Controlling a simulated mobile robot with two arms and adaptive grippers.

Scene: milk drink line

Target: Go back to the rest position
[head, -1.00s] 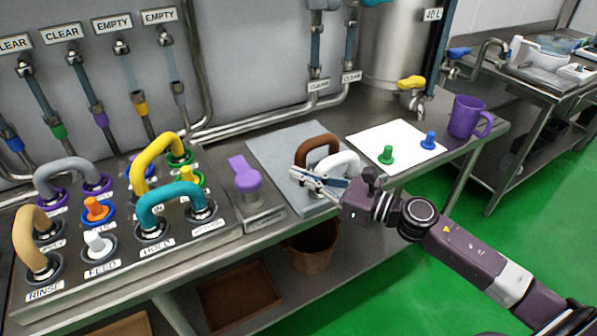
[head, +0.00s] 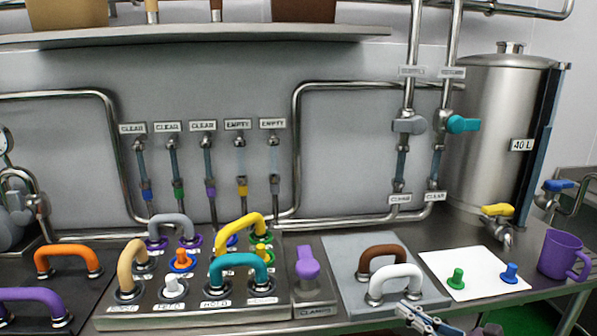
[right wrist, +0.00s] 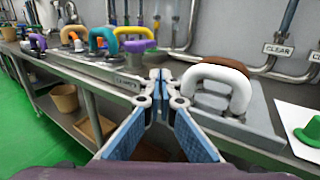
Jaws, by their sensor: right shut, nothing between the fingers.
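My right gripper (head: 424,318) shows at the bottom edge of the head view, in front of the grey plate (head: 350,292) that bears a brown handle (head: 381,257) and a white handle (head: 396,281). In the right wrist view my right gripper (right wrist: 160,84) is shut and empty, its fingertips together. The white handle (right wrist: 222,78) is to the right of the fingers there, apart from them. My left gripper is in neither view now.
A panel with several coloured hoses and plugs (head: 185,312) stands left of a purple lever (head: 307,262). To the right are a white sheet (head: 440,258) with green (head: 456,279) and blue (head: 510,272) pegs, a purple mug (head: 562,254) and a steel tank (head: 490,130).

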